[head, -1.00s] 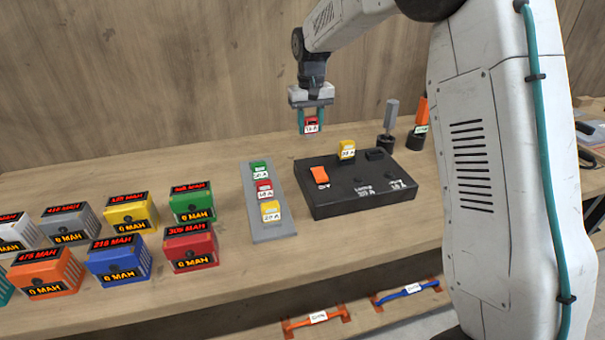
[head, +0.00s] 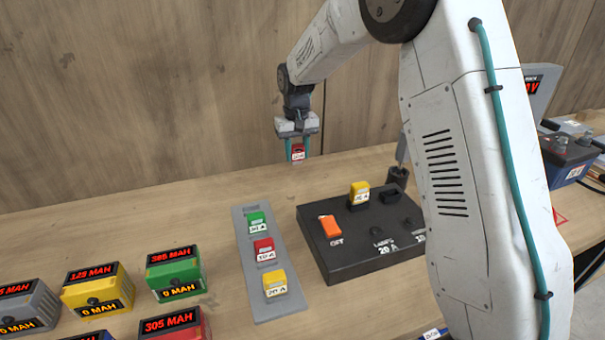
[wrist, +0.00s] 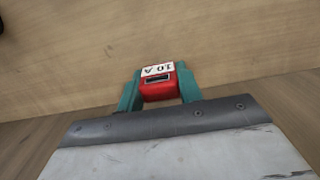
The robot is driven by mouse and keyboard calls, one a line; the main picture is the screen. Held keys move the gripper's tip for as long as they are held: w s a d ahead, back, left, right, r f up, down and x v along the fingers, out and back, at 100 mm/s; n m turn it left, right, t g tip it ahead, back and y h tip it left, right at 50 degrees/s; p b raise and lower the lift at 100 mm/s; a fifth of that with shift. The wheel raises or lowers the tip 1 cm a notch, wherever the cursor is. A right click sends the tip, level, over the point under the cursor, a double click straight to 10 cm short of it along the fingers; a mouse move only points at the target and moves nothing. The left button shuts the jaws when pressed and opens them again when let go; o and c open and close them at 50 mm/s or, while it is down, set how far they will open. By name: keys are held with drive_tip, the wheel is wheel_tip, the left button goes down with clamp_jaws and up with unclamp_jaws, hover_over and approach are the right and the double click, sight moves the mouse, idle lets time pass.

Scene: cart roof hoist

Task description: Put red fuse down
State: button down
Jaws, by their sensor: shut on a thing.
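My gripper (head: 298,150) is shut on a red fuse (head: 298,155) and holds it in the air above the bench, behind the fuse strip and the black box. In the wrist view the red fuse (wrist: 157,87) sits between the teal fingers, with a white "10 A" label. The grey fuse strip (head: 286,308) lies on the bench and carries a green fuse (head: 256,222), another red fuse (head: 264,250) and a yellow fuse (head: 275,283). An empty-looking stretch shows at the strip's far end.
The black box (head: 340,262) bears an orange switch (head: 330,227), a yellow fuse (head: 359,193) and a dark empty-looking socket (head: 391,197). Several battery blocks, such as a green one (head: 176,274), stand at left. A dark battery (head: 568,158) is at right. Bare bench lies behind the strip.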

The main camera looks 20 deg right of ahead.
sight(297, 160)
drive_tip(key=shift+f, duration=2.25)
drive_tip(key=shift+f, duration=0.15)
drive_tip(key=c, duration=0.9)
unclamp_jaws()
drive_tip(key=shift+c, duration=0.2)
